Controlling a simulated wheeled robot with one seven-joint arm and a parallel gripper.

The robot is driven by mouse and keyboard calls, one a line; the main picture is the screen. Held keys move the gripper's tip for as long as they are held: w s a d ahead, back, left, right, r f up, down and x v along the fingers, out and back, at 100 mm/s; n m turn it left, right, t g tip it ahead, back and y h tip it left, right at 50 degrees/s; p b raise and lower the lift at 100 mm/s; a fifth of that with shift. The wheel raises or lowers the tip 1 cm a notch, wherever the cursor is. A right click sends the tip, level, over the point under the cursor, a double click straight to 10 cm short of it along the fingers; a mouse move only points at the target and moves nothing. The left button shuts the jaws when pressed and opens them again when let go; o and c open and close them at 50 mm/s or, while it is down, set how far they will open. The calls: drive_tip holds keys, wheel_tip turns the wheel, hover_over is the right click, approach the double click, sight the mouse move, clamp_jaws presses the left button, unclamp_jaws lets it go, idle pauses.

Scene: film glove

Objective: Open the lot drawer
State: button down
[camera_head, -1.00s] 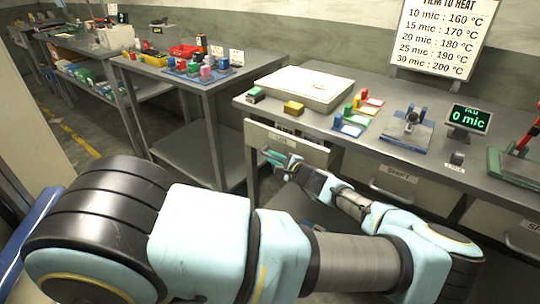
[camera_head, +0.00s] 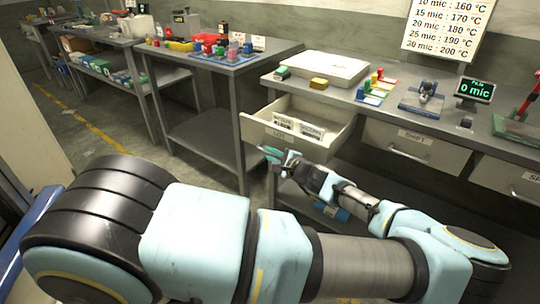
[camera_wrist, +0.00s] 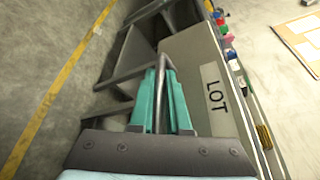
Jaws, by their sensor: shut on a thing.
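The lot drawer (camera_head: 298,133) is a pale drawer pulled well out from under the bench, with two labelled cards or packs visible inside it. Its front (camera_wrist: 195,75) carries a "LOT" label in the wrist view. My gripper (camera_head: 271,154) is at the drawer front, its green fingers shut on the metal bar handle (camera_wrist: 160,70), which shows between them in the wrist view. In the head view the handle is mostly hidden by my gripper.
The bench (camera_head: 440,122) above holds a white slab (camera_head: 322,68), small coloured blocks, and a display reading "0 mic" (camera_head: 475,89). A closed "SHIFT" drawer (camera_head: 415,145) is to the right. A side table (camera_head: 220,62) stands left. Floor shows between the tables.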

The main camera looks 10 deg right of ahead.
drive_tip(key=shift+s+a, duration=0.1)
drive_tip(key=shift+s, duration=0.05)
drive_tip(key=c, duration=0.9)
unclamp_jaws()
drive_tip(key=b+v, duration=0.3)
drive_tip(key=v, duration=0.7)
drive_tip(key=shift+s+r, duration=0.15)
drive_tip(key=shift+s, duration=0.15)
